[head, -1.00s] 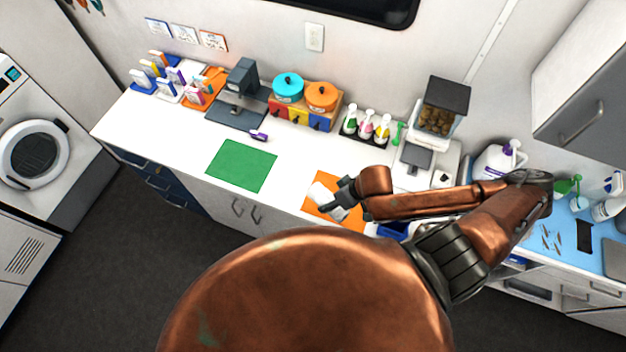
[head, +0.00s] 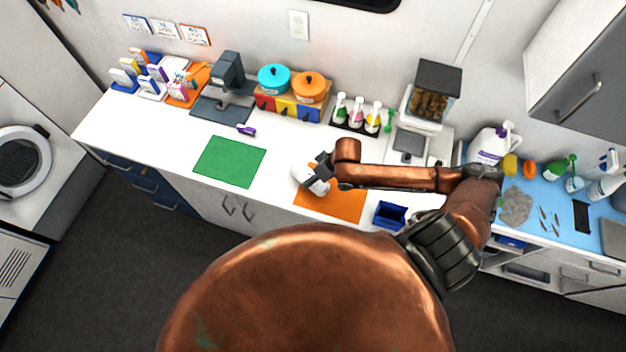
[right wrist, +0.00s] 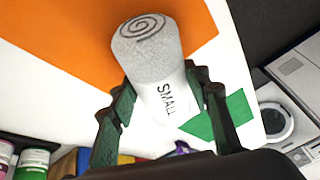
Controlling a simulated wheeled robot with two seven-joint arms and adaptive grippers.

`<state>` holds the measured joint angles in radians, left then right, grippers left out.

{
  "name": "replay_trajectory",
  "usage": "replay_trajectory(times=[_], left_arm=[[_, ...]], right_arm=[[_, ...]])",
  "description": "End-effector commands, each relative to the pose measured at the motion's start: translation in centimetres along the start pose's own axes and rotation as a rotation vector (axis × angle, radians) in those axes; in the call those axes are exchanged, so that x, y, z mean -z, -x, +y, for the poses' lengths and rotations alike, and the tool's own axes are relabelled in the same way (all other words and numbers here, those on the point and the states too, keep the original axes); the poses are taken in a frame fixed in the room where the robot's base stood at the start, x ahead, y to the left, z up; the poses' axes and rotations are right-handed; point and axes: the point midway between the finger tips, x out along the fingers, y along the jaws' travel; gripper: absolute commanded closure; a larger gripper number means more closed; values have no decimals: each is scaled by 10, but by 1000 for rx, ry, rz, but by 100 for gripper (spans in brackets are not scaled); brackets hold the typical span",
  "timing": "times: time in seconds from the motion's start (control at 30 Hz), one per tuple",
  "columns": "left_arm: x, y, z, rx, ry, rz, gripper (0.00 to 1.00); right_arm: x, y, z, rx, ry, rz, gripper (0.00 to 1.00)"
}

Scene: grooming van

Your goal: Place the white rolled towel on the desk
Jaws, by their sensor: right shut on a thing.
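The white rolled towel (right wrist: 158,58), with a grey-looking spiral end and a white band reading "SMALL", is in my right gripper (right wrist: 163,90). The dark fingers close on both sides of the band. In the head view the towel (head: 307,177) shows partly behind my right gripper (head: 328,172), at the upper left edge of the orange mat (head: 335,205). I cannot tell whether it touches the surface. The white desk (head: 285,150) is bare between the orange mat and the green mat (head: 230,162). My left gripper is not in view.
A small blue bin (head: 390,214) stands right of the orange mat. A purple item (head: 246,130) lies above the green mat. Several bottles (head: 356,113), a scale with a jar (head: 432,95), and turquoise (head: 273,77) and orange (head: 309,87) pots line the back.

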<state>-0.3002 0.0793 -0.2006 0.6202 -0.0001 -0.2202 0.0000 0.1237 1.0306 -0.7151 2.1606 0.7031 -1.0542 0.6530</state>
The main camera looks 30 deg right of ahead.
Motion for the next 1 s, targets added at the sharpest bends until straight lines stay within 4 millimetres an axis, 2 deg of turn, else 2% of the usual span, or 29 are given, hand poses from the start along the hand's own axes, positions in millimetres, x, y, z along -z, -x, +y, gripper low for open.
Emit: replay_trajectory(times=[0.13,0.47,0.5,0.73,1.0], left_arm=[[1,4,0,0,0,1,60],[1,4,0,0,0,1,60],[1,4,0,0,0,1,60],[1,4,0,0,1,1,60],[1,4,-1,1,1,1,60]], right_arm=[[-6,-15,1,1,-2,1,83],[-7,-18,2,1,0,3,83],[-7,-18,2,1,0,3,55],[-7,-18,2,1,1,3,39],[-6,-17,2,1,1,4,39]])
